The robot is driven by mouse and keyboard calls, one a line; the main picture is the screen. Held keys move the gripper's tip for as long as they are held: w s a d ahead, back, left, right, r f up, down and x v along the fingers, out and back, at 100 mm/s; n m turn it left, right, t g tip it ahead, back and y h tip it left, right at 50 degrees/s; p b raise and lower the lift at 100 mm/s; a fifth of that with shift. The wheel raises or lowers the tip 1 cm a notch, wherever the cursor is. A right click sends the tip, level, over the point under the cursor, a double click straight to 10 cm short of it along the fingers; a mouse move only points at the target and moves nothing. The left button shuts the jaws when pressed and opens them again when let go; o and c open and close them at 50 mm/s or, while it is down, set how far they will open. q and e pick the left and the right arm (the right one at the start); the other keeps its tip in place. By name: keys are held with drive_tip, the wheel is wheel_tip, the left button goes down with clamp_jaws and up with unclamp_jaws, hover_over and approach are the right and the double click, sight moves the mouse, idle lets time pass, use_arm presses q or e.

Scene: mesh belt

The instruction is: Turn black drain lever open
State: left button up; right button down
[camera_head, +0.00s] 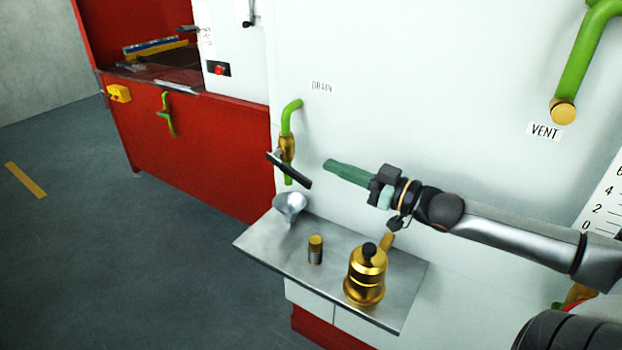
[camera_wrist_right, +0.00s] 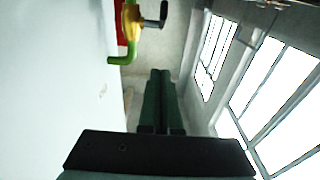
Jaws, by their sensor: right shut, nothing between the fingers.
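The black drain lever (camera_head: 296,174) sits on a brass valve (camera_head: 287,148) in a green pipe under the DRAIN label (camera_head: 321,87). It lies slantwise across the pipe, its lower end pointing right. In the right wrist view the lever (camera_wrist_right: 153,23) sticks out to the right of the brass valve (camera_wrist_right: 131,22), at the upper edge. My right gripper (camera_head: 328,164) comes in from the right. Its green fingers are shut and empty, a little right of the lever and apparently apart from it. The shut fingers also show in the right wrist view (camera_wrist_right: 160,75). My left gripper is out of view.
A metal shelf (camera_head: 265,255) below the valve carries a silver funnel-like piece (camera_head: 290,205), a small brass-capped cylinder (camera_head: 315,250) and a brass oil can (camera_head: 367,275). The white tank wall (camera_head: 420,100) stands behind my gripper. Open floor (camera_head: 130,250) lies to the left.

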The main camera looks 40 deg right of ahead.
sight(311, 182)
drive_tip(key=shift+w+a+f+b, duration=0.35)
drive_tip(key=shift+w+f, duration=0.2)
drive_tip(key=shift+w, duration=0.4)
drive_tip(key=shift+w+a+f+b, duration=0.3)
drive_tip(key=shift+w+a+f, duration=0.25)
drive_tip(key=shift+w, duration=0.45)
drive_tip(key=shift+w+a+f+b, duration=0.3)
drive_tip(key=shift+w+f, duration=0.3)
drive_tip(key=shift+w, duration=0.35)
drive_tip(key=shift+f+t+b, duration=0.4)
drive_tip(key=shift+f+b, duration=0.25)
drive_tip(key=shift+b, duration=0.3)
drive_tip(key=shift+w+f+t+b, duration=0.1)
drive_tip(key=shift+f+t+b, duration=0.05)
drive_tip(key=shift+t+b, duration=0.3)
